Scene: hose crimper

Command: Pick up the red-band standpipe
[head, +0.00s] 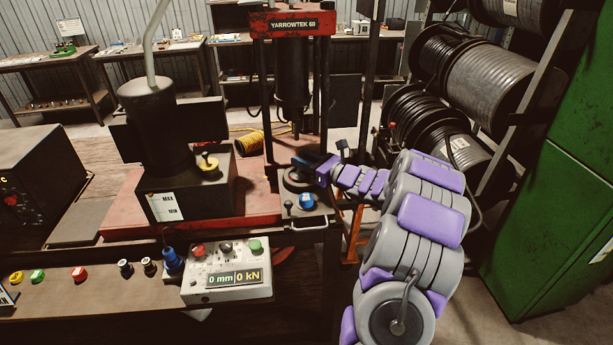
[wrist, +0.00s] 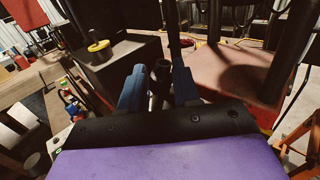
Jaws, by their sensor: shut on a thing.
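My gripper (head: 326,169) is at the bed of the red press in the head view, reaching in from the right. In the wrist view my gripper (wrist: 159,86) has its two blue fingers shut on a dark, round-ended pipe piece (wrist: 161,70), which looks like the standpipe. The fingers and wrist hide most of it. No red band shows on the part that I see, so I cannot confirm its colour marking. In the head view the held piece is too small and dark to make out.
The red press (head: 290,24) rises above my gripper, its dark ram (head: 292,75) overhead. A black pump unit (head: 186,185) stands left. A control box (head: 226,272) reads 0 mm and 0 kN. Hose reels (head: 490,85) and a green cabinet (head: 560,215) crowd the right.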

